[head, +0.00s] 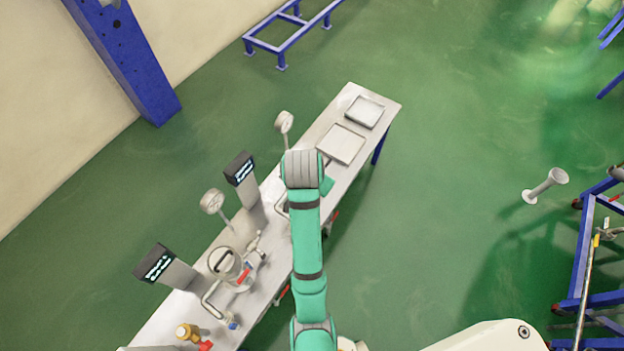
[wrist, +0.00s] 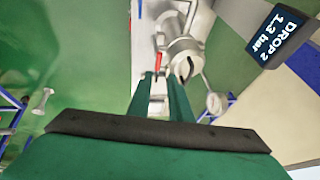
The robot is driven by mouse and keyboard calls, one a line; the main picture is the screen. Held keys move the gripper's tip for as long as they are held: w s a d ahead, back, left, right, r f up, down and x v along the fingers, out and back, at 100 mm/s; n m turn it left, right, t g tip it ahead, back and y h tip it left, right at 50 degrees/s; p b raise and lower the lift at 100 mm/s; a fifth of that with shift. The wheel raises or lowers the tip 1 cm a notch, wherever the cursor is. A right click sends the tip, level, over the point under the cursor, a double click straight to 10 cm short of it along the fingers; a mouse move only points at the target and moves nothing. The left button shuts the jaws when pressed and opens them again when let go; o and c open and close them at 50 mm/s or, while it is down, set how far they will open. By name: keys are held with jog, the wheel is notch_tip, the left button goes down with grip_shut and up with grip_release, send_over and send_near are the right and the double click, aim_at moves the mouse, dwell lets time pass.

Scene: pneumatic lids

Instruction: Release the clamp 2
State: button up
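In the wrist view, a grey metal vessel (wrist: 185,52) stands beside a display reading "DROP 2 1.3 bar" (wrist: 274,30). A red handle (wrist: 158,62) is at its left side; it looks like part of clamp 2. My gripper (wrist: 161,77) has two green fingers apart, with a gap between them. The tips are close to the red handle in the picture; I cannot tell if they touch it. In the head view my arm hides this vessel, and only a green part of my gripper end (head: 327,186) shows.
The long metal table (head: 262,305) carries another vessel (head: 226,262) with a red handle, two displays (head: 240,168) (head: 157,263), gauges (head: 212,201) and pipes. Two shallow trays (head: 341,144) (head: 365,111) lie at its far end.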

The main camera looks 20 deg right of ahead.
jog(key=x, duration=1)
jog(key=shift+d+f, duration=0.2)
jog(key=shift+d, duration=0.1)
